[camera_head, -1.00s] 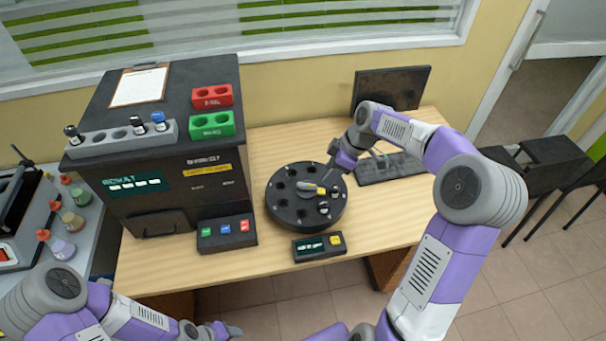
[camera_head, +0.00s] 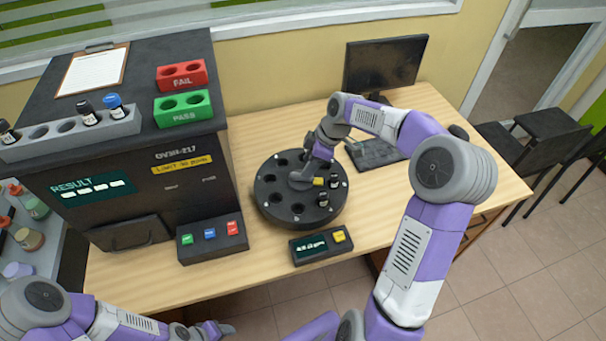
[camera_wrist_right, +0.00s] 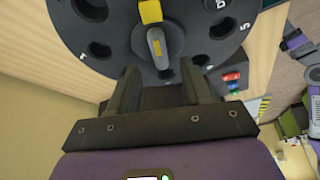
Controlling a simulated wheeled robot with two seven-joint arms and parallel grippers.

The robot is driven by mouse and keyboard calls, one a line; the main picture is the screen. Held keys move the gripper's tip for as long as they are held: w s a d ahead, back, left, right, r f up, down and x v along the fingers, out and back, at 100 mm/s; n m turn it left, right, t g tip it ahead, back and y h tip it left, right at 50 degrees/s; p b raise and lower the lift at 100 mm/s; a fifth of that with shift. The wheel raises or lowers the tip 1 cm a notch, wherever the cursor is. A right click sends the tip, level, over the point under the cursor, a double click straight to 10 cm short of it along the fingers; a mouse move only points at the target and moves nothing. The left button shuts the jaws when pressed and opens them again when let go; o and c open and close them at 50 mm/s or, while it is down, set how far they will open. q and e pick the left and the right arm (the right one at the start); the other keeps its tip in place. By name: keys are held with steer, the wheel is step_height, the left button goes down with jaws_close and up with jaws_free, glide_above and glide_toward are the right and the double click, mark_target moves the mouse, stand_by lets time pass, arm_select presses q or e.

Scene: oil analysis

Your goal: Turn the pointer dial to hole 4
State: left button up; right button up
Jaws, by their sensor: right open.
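The pointer dial is a round black disc (camera_head: 268,203) with several holes around its rim. Its pointer has a yellow tip (camera_head: 319,182), aimed right in the head view. In the right wrist view the yellow tip (camera_wrist_right: 150,12) is at the top, with the grey knob (camera_wrist_right: 157,42) below it. My right gripper (camera_head: 303,178) is over the disc's middle. Its fingers (camera_wrist_right: 158,82) are spread, with the knob just past the tips; contact cannot be told. A few printed marks show, but hole 4 cannot be made out. My left gripper (camera_head: 218,329) is low at the bottom edge.
A small display box (camera_head: 320,246) sits in front. The black analyser (camera_head: 150,190) and button box (camera_head: 212,239) are at left. A monitor (camera_head: 384,64) and keyboard (camera_head: 375,153) stand behind right. The front right table is clear.

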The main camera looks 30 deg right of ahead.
mark_target(297, 182)
steer(key=shift+b+x, duration=0.6)
steer(key=shift+x, duration=1.75)
steer(key=shift+c, duration=0.3)
jaws_close()
